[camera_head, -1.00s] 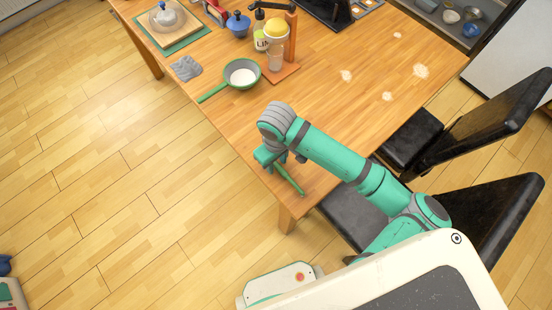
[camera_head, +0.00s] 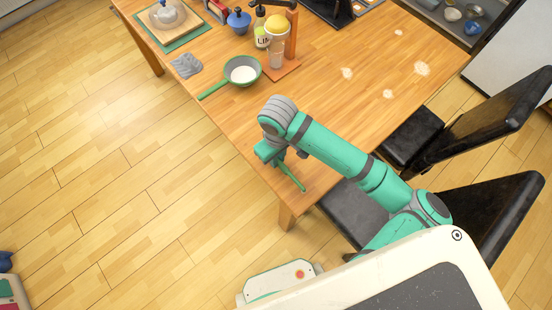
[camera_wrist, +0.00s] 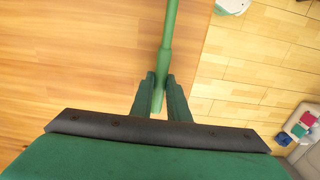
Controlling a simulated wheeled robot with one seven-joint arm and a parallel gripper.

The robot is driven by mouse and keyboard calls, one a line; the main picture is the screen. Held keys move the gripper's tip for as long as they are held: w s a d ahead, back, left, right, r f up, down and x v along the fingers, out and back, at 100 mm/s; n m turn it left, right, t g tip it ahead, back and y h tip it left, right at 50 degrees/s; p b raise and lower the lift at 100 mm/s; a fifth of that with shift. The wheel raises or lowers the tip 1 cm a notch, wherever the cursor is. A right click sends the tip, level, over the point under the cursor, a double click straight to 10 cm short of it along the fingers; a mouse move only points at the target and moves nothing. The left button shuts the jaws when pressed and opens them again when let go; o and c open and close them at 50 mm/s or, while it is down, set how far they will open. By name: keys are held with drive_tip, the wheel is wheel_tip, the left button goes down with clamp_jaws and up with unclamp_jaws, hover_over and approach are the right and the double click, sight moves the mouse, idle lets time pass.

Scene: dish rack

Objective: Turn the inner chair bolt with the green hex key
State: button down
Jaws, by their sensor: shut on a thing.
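My gripper (camera_wrist: 160,82) is shut on the green hex key (camera_wrist: 168,38), whose shaft runs away from the fingers toward the top of the wrist view. In the head view the hex key (camera_head: 292,178) slants down and right from my gripper (camera_head: 276,160), over the table's near corner. Two black chairs stand at the table's right side: a nearer one (camera_head: 492,215) and a farther one (camera_head: 500,115). My arm hides part of the nearer chair. I cannot make out any chair bolt in either view.
Open floor (camera_head: 120,170) lies left of the table.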

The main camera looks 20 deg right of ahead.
drive_tip(key=shift+r, duration=1.5)
drive_tip(key=shift+w+r, duration=0.1)
drive_tip(key=shift+r, duration=0.65)
